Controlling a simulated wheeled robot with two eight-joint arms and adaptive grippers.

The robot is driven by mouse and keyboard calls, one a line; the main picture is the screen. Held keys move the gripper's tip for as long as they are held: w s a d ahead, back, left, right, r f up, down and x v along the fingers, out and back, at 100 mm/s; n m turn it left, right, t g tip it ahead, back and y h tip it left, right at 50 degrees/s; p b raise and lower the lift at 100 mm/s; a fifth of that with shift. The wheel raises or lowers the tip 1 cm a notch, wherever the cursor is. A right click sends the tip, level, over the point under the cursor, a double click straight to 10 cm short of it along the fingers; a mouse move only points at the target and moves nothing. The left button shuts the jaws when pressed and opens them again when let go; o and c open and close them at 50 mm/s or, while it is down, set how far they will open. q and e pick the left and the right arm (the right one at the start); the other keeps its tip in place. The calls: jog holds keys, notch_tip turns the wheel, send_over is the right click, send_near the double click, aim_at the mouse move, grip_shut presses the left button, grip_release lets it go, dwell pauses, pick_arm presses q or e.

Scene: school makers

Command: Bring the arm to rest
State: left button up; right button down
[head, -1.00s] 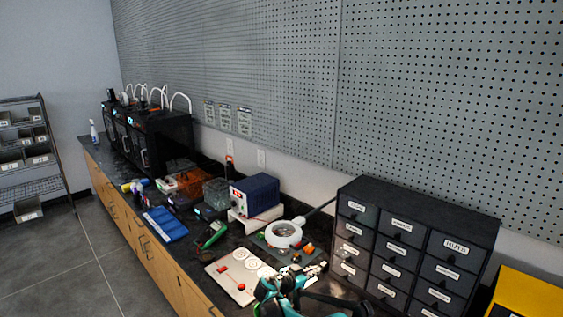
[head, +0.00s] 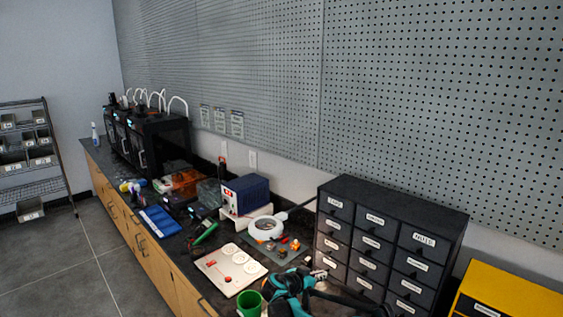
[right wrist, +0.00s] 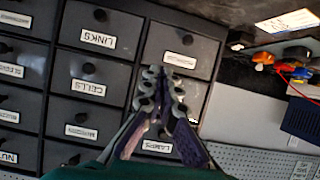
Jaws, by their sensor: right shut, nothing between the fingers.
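My right gripper (head: 318,274) is at the bottom of the head view, over the dark counter in front of the black drawer cabinet (head: 345,185). Its arm is teal and black. In the right wrist view the fingers (right wrist: 163,75) are together with nothing between them, and the labelled drawers (right wrist: 105,35) lie behind them. I cannot tell the exact gap between the fingertips and the drawer fronts. My left gripper is not in view.
A green cup (head: 249,305) stands left of my right arm. A white board with discs (head: 218,277), a ring magnifier (head: 266,228) and a blue power supply (head: 246,192) stand further left. A yellow cabinet (head: 510,292) is at lower right. Floor is open at left.

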jog(key=s+d+r+n+g+y, duration=0.1)
jog(key=s+d+r+n+y, duration=0.15)
jog(key=s+r, duration=0.55)
jog(key=s+d+r+n+g+y, duration=0.15)
jog(key=s+d+r, duration=0.25)
jog(key=s, duration=0.8)
jog(key=s+a+f+n+y, duration=0.1)
jog(key=s+f+n+y, duration=0.1)
jog(key=s, duration=1)
jog(key=s+a+f+n+y, duration=0.1)
jog(key=s+f+n+y, duration=0.1)
jog(key=s, duration=0.9)
jog(key=shift+s+a+y, duration=0.15)
jog(key=shift+s+y, duration=0.2)
jog(key=shift+y, duration=0.25)
jog(key=shift+t, duration=0.25)
